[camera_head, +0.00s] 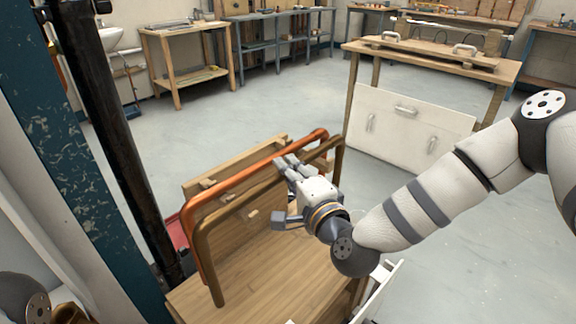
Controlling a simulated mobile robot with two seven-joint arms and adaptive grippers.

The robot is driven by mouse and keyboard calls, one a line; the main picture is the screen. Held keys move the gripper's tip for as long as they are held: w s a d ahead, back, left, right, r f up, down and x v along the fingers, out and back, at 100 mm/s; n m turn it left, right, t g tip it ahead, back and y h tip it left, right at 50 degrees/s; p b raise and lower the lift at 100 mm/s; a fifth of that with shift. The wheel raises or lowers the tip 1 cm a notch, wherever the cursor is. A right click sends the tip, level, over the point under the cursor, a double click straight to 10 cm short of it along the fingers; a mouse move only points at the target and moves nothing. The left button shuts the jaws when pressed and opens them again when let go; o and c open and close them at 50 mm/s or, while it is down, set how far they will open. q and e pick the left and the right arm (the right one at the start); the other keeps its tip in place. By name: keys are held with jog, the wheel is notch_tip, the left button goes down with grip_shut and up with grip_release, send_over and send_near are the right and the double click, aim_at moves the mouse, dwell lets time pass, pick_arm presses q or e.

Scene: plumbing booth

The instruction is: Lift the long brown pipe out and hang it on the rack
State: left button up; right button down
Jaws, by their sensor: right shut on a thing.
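The long brown pipe (240,197) is a bent, U-shaped tube. It stands upright with its bends at the top, in front of a wooden board, and its near leg reaches down over the wooden bench top. My right gripper (283,168) is shut on the brown pipe's upper run, right of its middle. The fingers hide that stretch of pipe. An orange-copper pipe (241,174) of similar shape stands close behind it. My left gripper is not in view. The rack cannot be made out for certain.
The wooden bench top (270,275) is bare in front of the pipes. A dark post (105,130) and a blue column (55,150) stand close on the left. A wooden table (430,58) with a white panel (408,122) stands behind. The floor between is clear.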

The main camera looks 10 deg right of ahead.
jog(key=shift+f, duration=0.4)
jog(key=c, duration=1.5)
grip_release()
jog(key=shift+o, duration=0.3)
jog(key=shift+f, duration=0.1)
